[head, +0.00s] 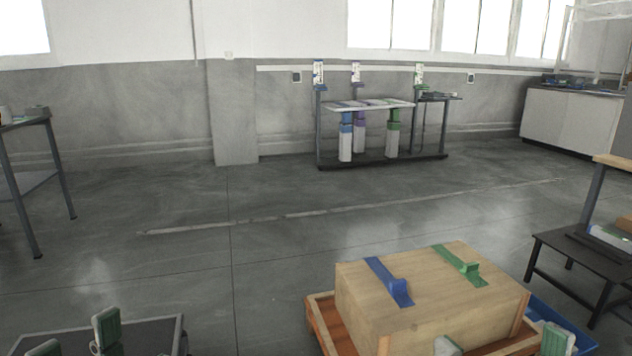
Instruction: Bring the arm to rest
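My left gripper (77,339) shows at the bottom left edge. Its two green-and-white fingertips stand apart with nothing visible between them. My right gripper (502,344) shows at the bottom edge, in front of the wooden box (432,303). Its two fingertips are wide apart, one near the box's front and one to its right. I cannot tell whether they touch the box. The arms behind the grippers are mostly out of the frame.
The box sits in an orange-brown wooden tray (322,325), with a blue bin (562,330) beside it. A dark low table (580,256) stands right. A rack with lift columns (366,106) stands by the back wall. The mid floor is clear.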

